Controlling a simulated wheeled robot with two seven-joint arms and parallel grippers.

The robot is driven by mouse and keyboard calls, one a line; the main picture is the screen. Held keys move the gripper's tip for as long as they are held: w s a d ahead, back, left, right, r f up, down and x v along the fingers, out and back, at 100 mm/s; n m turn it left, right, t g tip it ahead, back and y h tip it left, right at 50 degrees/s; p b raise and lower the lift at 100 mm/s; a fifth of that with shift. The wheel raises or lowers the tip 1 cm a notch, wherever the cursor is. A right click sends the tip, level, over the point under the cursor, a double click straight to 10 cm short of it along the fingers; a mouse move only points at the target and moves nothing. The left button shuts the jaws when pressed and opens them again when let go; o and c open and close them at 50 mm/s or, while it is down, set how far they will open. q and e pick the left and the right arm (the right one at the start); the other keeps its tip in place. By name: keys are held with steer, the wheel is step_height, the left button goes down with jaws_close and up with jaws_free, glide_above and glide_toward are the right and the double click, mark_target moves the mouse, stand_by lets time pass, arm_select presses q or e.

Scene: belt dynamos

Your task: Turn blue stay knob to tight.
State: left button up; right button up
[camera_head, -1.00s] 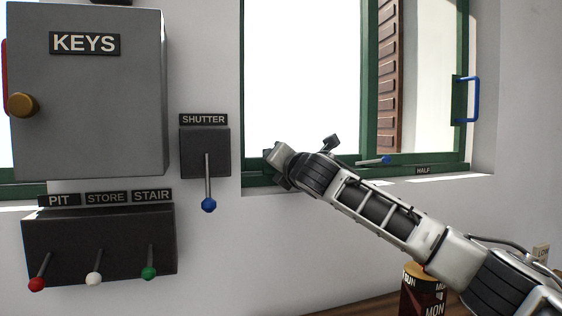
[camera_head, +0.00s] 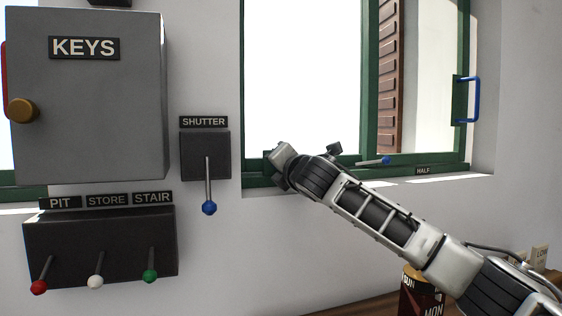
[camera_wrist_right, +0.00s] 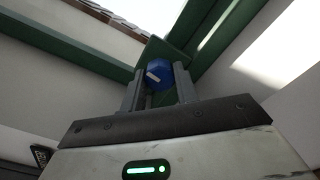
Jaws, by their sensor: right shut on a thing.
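The blue stay knob (camera_wrist_right: 160,74), with a white mark on its face, sits between the two fingers of my right gripper (camera_wrist_right: 159,88) in the right wrist view. The fingers are shut on its sides. The white mark lies aslant, and no label for tight can be read. In the head view my right arm reaches to the lower left corner of the green window frame (camera_head: 368,80). There the wrist hides the knob and the fingertips. My left gripper is not in view.
A SHUTTER lever with a blue ball (camera_head: 209,208) hangs left of my wrist. A blue handle (camera_head: 467,98) is on the window's right side. A dark can (camera_head: 421,297) stands below my forearm.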

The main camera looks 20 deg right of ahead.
steer(key=m+p, duration=0.3)
steer(key=m, duration=0.2)
steer(key=m+p, duration=0.1)
steer(key=m, duration=0.3)
steer(key=m+p, duration=0.1)
steer(key=m, duration=0.2)
steer(key=shift+m+p, duration=0.35)
steer(key=shift+m, duration=0.05)
steer(key=m, duration=0.2)
steer(key=shift+m+p, duration=0.3)
steer(key=shift+p, duration=0.1)
steer(key=shift+m, duration=0.9)
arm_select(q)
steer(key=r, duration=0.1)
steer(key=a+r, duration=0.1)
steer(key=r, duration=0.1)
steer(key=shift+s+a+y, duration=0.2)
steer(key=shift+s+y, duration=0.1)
arm_select(e)
steer(key=m, duration=0.5)
steer(key=o, duration=1)
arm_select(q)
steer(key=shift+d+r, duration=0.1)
